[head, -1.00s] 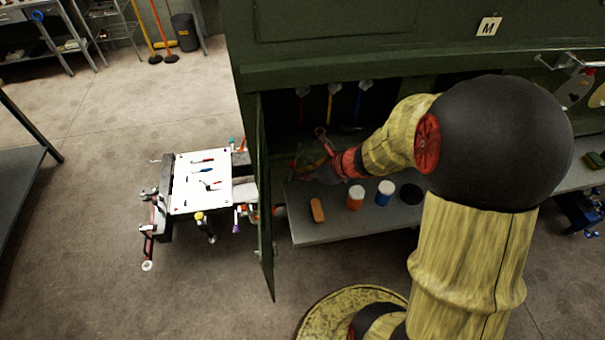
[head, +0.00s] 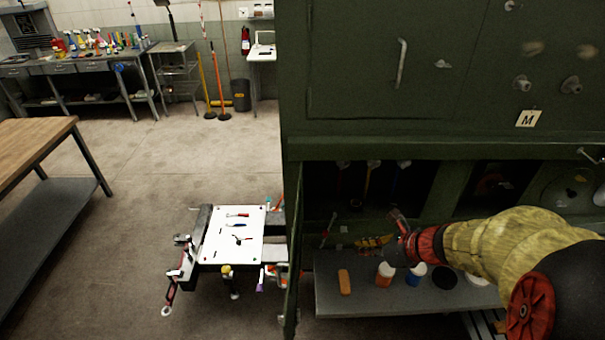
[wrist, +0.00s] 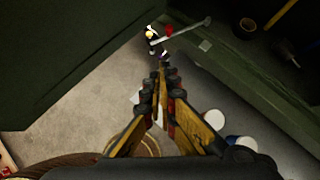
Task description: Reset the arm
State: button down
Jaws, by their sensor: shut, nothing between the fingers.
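My arm reaches in from the right in the head view, with my gripper (head: 376,243) in front of the green cabinet's open lower bay, above the grey shelf (head: 372,300). In the wrist view my gripper (wrist: 159,78) has its yellow and black fingers converging to closed tips. Nothing shows held between them. Below the gripper, an orange block (head: 344,282) and orange and blue pots with white lids, the blue one here (head: 416,276), stand on the shelf. The lower arm is outside the head view.
The green cabinet (head: 400,100) rises behind the arm, its narrow open door (head: 292,270) to the left. A tool cart with a white top (head: 236,236) stands beyond that door. A wooden-topped table (head: 30,145) is at far left. Floor between them is clear.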

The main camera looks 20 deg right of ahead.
jog(key=shift+w, duration=0.1)
jog(key=s+a+f+n+g+h+b, duration=0.25)
jog(key=s+n+b, duration=0.4)
jog(key=n, duration=0.75)
jog(key=s+a+f+n+g+h+b, duration=0.15)
jog(key=s+a+n+b, duration=0.4)
jog(key=n, duration=0.75)
jog(key=a+n+b, duration=0.1)
jog(key=b, duration=0.1)
jog(key=s+a+n+t+b, duration=0.1)
jog(key=b, duration=0.1)
jog(key=s+a+n+b, duration=0.1)
jog(key=b, duration=0.1)
jog(key=shift+a+r+t, duration=0.35)
jog(key=shift+r+t, duration=0.05)
